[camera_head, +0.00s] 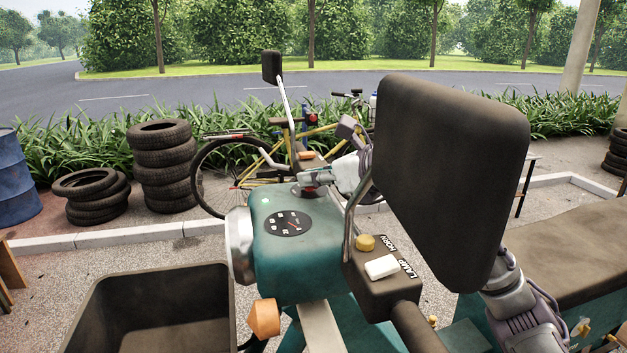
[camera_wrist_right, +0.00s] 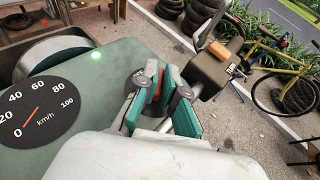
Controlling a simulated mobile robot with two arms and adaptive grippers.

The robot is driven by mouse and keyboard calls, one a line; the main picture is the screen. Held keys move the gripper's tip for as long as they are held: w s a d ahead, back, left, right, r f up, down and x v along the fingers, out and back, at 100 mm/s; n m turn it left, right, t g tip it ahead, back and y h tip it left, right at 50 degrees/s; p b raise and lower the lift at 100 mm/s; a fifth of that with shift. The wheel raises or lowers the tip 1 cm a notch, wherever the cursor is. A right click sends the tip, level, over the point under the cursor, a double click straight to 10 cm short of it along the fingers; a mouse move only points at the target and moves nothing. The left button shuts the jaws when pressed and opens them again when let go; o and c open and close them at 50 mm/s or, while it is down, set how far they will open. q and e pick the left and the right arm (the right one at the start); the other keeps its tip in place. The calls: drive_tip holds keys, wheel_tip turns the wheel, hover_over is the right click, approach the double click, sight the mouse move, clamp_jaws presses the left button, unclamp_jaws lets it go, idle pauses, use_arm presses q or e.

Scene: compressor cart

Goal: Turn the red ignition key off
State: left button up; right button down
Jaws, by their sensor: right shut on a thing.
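The teal console (camera_head: 290,235) of the cart carries a round speedometer (camera_head: 288,223) and a lit green lamp (camera_head: 266,201). My right gripper (camera_head: 316,178) is at the far right corner of the console top. In the right wrist view my right gripper (camera_wrist_right: 158,95) is shut on the red ignition key (camera_wrist_right: 151,76); only a small red part shows between the teal finger pads. The key's slot and exact angle are hidden by the fingers. The green lamp also glows in the wrist view (camera_wrist_right: 96,56). My left gripper is not in view.
A large dark mirror (camera_head: 450,180) blocks much of the right side, hiding part of my right arm. A control box (camera_head: 385,290) with a yellow button and a white switch is in front of it. An open dark bin (camera_head: 150,275) is at left. Tyres and a bicycle stand behind.

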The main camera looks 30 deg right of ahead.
drive_tip(key=shift+w+d+n+g+y+b, duration=0.15)
drive_tip(key=shift+n+g+y+b, duration=0.4)
drive_tip(key=shift+n+y, duration=0.6)
drive_tip(key=n+g+y, duration=0.2)
drive_tip(key=shift+d+r+n+y, duration=0.1)
drive_tip(key=shift+n+y, duration=0.25)
drive_tip(key=n+g+y+p, duration=0.2)
drive_tip(key=n+g, duration=0.1)
drive_tip(key=shift+w+r, duration=0.15)
drive_tip(key=shift+w+n+g+y+p, duration=0.1)
drive_tip(key=shift+n+g+y+p, duration=0.5)
drive_tip(key=shift+n+g, duration=0.75)
drive_tip(key=shift+f+g, duration=0.25)
drive_tip(key=shift+g, duration=0.05)
drive_tip(key=c, duration=1.3)
unclamp_jaws()
drive_tip(key=shift+d, duration=0.15)
drive_tip(key=v, duration=1.1)
drive_tip(key=shift+d+r, duration=0.15)
drive_tip(key=shift+d, duration=0.25)
